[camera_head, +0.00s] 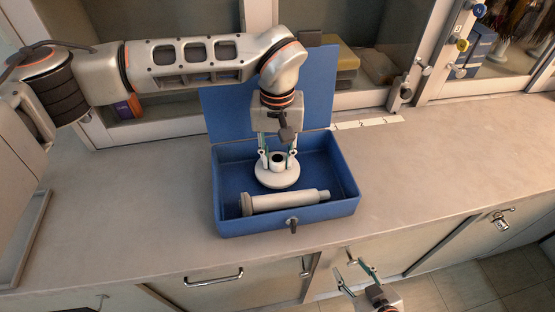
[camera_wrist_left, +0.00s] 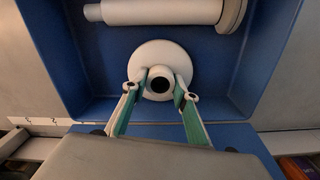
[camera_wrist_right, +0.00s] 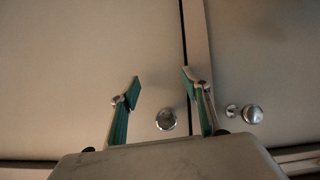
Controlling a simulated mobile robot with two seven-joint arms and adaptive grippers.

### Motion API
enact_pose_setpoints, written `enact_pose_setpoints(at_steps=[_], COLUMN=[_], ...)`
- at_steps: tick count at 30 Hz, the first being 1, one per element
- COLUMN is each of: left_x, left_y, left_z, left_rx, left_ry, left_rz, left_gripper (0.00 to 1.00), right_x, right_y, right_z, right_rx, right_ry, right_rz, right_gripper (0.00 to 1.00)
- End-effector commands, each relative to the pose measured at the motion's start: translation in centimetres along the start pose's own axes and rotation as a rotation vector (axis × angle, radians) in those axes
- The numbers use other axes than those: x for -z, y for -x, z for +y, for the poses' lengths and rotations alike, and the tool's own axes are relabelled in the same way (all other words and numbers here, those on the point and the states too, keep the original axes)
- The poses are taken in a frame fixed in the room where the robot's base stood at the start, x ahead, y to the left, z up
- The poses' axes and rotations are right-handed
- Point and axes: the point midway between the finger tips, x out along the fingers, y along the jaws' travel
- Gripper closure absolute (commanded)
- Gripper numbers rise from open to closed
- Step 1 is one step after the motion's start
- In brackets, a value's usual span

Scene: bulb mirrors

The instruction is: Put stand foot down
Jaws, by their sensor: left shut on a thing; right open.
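The stand foot (camera_head: 277,176) is a white round disc with a short collar and a dark hole on top. It is at the blue box, upright, with its disc facing down. It also shows in the left wrist view (camera_wrist_left: 148,54). My left gripper (camera_head: 277,157) points down and is shut on the foot's collar; its fingers (camera_wrist_left: 160,90) lie on both sides of the collar. I cannot tell whether the disc touches the box floor. My right gripper (camera_head: 357,273) is open and empty, low in front of the counter; its fingers (camera_wrist_right: 160,86) face cabinet doors.
The blue box (camera_head: 345,192) has its lid (camera_head: 218,108) open at the back. A white cylindrical rod (camera_head: 285,201) lies in the box in front of the foot. The grey counter (camera_head: 130,220) is clear on both sides. A numbered strip (camera_head: 368,123) lies behind right.

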Motion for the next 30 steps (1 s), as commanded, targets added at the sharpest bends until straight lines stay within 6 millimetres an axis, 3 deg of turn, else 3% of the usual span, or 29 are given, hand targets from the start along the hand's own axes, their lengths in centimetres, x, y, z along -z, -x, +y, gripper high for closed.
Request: enact_pose_setpoints(at_steps=[3, 14, 15, 16, 30], left_x=[-0.04, 0.01, 0.0, 0.0, 0.09], left_y=[-1.2, -1.51, -1.5, -1.49, -0.61], left_z=[0.04, 0.02, 0.01, 0.01, 0.01], left_rx=[-0.001, 0.0, 0.0, 0.0, 0.0], left_ry=[0.0, 0.0, 0.0, 0.0, 0.0], left_rz=[-0.001, 0.001, 0.0, 0.0, 0.003], left_gripper=[1.0, 1.0, 0.64, 0.56, 0.55], right_x=[-0.02, -0.06, -0.01, 0.0, 0.21], right_y=[-0.04, -0.1, -0.09, -0.09, -0.03], right_z=[0.02, 0.04, 0.06, 0.06, 0.1], right_rx=[-0.001, -0.001, -0.001, -0.001, -0.002], right_ry=[0.0, 0.001, 0.001, 0.001, 0.001], right_rz=[0.0, 0.001, 0.001, 0.002, 0.004], right_gripper=[0.53, 0.53, 0.53, 0.53, 0.53])
